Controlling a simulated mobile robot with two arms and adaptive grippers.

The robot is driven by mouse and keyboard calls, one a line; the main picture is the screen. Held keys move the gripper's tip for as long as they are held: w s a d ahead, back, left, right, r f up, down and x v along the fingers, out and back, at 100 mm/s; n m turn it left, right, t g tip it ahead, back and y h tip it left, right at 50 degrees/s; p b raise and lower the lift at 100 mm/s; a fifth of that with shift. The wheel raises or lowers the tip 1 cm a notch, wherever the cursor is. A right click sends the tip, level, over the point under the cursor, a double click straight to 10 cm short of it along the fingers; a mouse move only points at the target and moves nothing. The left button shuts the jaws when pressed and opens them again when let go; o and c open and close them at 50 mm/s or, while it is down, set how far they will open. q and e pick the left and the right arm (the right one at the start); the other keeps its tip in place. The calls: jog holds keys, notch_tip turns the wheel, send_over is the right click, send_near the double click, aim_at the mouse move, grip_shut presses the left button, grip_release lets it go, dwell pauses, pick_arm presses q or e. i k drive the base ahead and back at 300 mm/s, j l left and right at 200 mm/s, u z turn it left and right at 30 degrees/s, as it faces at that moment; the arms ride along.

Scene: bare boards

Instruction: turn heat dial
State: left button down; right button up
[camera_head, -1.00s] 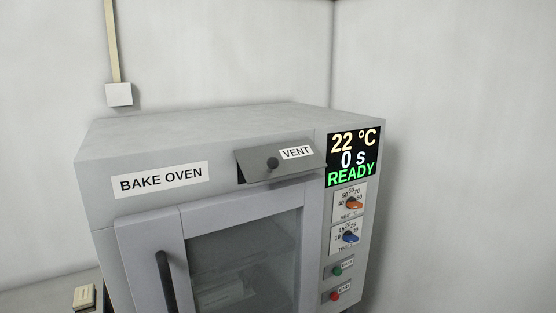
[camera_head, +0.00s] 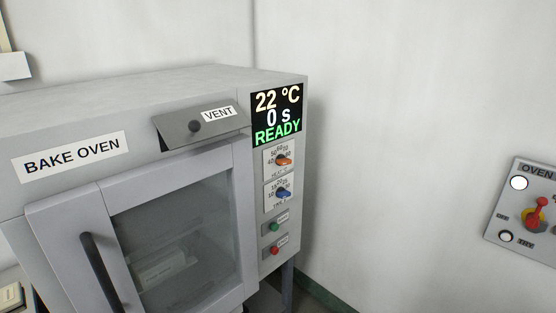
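The orange heat dial (camera_head: 283,161) is on its white scale plate on the right side of the bake oven's front (camera_head: 60,196), just under the display (camera_head: 277,119). The display reads 22 °C, 0 s, READY. The blue time dial (camera_head: 283,194) sits directly below the heat dial. The small print on the plates is too blurred to read fully. Neither of my grippers shows in the head view.
Green (camera_head: 275,227) and red (camera_head: 275,251) buttons sit below the dials. The oven door (camera_head: 70,235) is shut and the vent flap (camera_head: 205,127) sticks out slightly. A wall panel (camera_head: 520,190) with a red switch (camera_head: 538,213) is at the right.

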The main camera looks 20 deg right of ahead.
aim_at(280, 159)
jog(key=i+l, duration=0.1)
jog(key=l, duration=0.25)
jog(key=i+l, duration=0.1)
jog(key=l, duration=0.3)
jog(key=i+l, duration=0.1)
jog(key=l, duration=0.25)
jog(key=i+l, duration=0.1)
jog(key=l, duration=0.25)
jog(key=i+u, duration=0.05)
